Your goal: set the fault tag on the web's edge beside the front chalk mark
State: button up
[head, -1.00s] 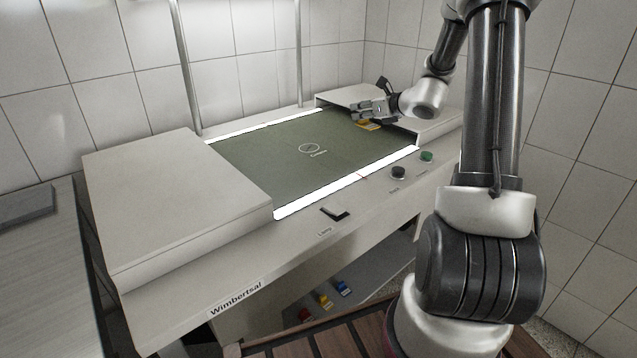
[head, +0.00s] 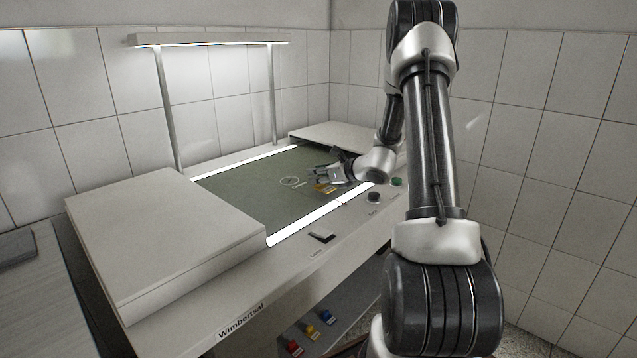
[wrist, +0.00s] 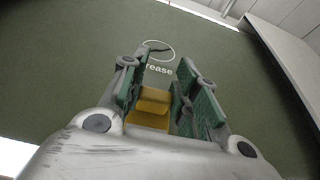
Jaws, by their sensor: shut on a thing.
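The web is a dark green sheet (head: 240,196) between two pale covers, with bright white strips along its long edges. A white ring (head: 290,182) is drawn on it with a word beside it, partly read as "rease" in the wrist view. My gripper (head: 322,176) is shut on the yellow fault tag (wrist: 150,108), which sits between the green-padded fingers. In the head view the tag (head: 325,188) hangs just below the fingers, over the web's right part. I cannot tell its height above the web. A front chalk mark is not clearly made out at the front edge.
A black knob (head: 374,197) and a green button (head: 397,182) stand on the front ledge, with a black lever (head: 321,236) further left. A raised cover (head: 165,235) bounds the web at left. Two lamp posts rise behind. Coloured tags (head: 312,331) lie on a shelf below.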

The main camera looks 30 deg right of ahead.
notch_tip(320, 180, down, 2)
jog(key=shift+f, duration=0.2)
jog(key=o, duration=1)
jog(key=shift+f, duration=0.1)
jog(key=shift+o, duration=0.2)
